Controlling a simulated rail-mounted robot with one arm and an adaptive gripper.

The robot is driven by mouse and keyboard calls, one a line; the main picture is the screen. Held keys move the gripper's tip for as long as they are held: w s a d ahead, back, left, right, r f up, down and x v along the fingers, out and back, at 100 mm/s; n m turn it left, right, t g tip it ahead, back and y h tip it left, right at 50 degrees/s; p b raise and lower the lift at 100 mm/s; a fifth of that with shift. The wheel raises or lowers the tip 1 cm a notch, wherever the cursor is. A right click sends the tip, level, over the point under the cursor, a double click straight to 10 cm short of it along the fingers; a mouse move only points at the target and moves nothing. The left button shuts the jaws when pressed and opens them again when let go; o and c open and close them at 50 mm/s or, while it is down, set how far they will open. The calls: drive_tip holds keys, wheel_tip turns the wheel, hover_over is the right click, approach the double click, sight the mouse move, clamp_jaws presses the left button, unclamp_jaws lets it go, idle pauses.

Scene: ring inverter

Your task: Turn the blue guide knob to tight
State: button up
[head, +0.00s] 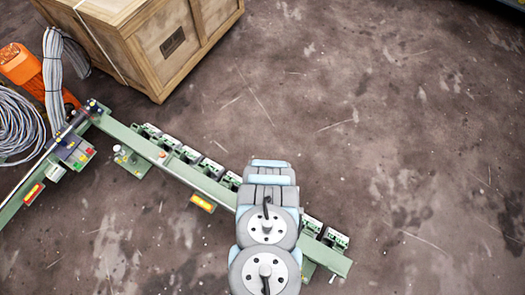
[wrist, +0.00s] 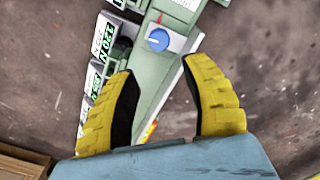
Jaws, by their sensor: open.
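The blue guide knob (wrist: 158,40) is a small round knob with a white line across its face. In the head view my arm covers the place where my gripper is, and I cannot make out the knob there.
The long green rail (head: 183,172) carries several units with white labels (wrist: 104,42). A wooden crate (head: 155,45) stands at the upper left. Coiled grey cable (head: 18,122) and an orange object (head: 20,64) are at the far left. The floor (head: 400,120) to the right is clear.

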wheel_tip(320, 180, up, 7)
drive_tip(key=p, duration=0.6)
drive_tip(key=w+a+f+m+t+b, duration=0.1)
drive_tip(key=w+f+m+t, duration=0.15)
drive_tip(key=w, duration=0.35)
drive_tip(key=w+a+f+m+t, duration=0.1)
drive_tip(key=w+t, duration=0.2)
drive_tip(key=w, duration=0.4)
drive_tip(key=w+r+m+t+y, duration=0.1)
drive_tip(key=w+r+m+t, duration=0.2)
drive_tip(key=w+r+t, duration=0.3)
drive_tip(key=shift+w+a+r, duration=0.35)
drive_tip(key=shift+w+a, duration=0.05)
drive_tip(key=shift+w, duration=1.6)
